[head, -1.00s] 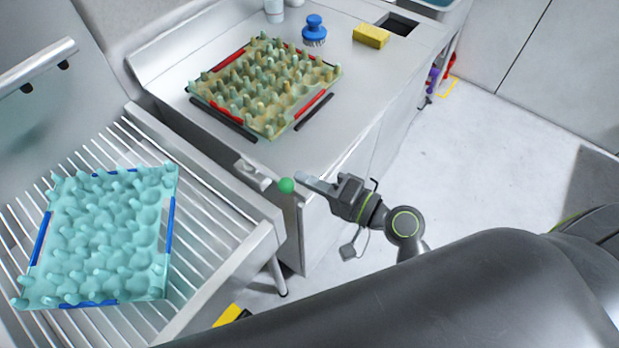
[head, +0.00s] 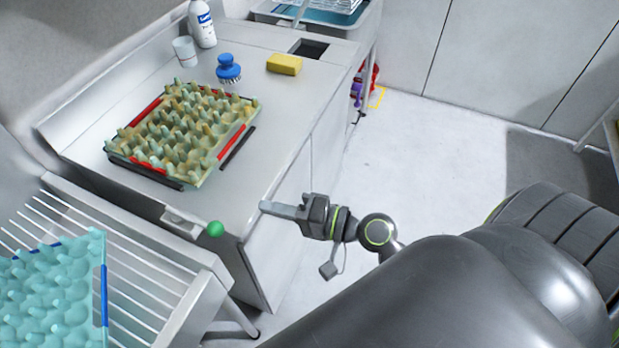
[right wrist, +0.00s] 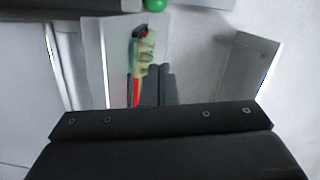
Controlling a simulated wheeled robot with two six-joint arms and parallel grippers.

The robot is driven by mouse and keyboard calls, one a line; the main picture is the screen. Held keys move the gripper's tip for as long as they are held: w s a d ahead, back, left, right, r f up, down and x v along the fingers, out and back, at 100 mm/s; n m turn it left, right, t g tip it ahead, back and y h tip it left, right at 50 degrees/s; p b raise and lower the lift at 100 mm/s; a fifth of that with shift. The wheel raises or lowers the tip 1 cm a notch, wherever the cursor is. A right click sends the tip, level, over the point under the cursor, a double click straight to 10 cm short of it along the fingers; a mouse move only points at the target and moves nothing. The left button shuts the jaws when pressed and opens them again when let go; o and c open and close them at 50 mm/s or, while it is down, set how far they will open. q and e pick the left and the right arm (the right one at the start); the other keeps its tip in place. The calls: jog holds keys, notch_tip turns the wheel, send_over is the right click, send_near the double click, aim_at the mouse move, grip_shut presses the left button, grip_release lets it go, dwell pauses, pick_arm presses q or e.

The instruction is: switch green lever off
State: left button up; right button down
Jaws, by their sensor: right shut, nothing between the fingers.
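The green lever knob (head: 215,229) is a small ball at the front edge of the metal counter, on a pale lever mount (head: 183,221). My right gripper (head: 266,206) is shut and empty, a short way right of the knob and apart from it. In the right wrist view the shut fingers (right wrist: 157,82) point up the picture, and the green knob (right wrist: 154,5) shows at the top edge, partly cut off. My left gripper is not in view.
A green-yellow egg tray (head: 200,178) lies on the counter between red and black strips. A turquoise egg tray (head: 97,243) rests on the slatted rack at lower left. A blue brush (head: 228,68), yellow sponge (head: 285,64), cup (head: 185,52) and bottle (head: 202,24) stand behind. Floor at right is clear.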

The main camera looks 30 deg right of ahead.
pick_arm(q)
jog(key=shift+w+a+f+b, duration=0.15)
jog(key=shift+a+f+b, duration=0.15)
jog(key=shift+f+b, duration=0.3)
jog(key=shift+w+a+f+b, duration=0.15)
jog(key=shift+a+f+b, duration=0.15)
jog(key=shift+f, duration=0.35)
pick_arm(e)
jog(key=v, duration=0.5)
jog(key=shift+s+a+r, duration=0.15)
jog(key=shift+s+a, duration=0.15)
jog(key=shift+s, duration=0.15)
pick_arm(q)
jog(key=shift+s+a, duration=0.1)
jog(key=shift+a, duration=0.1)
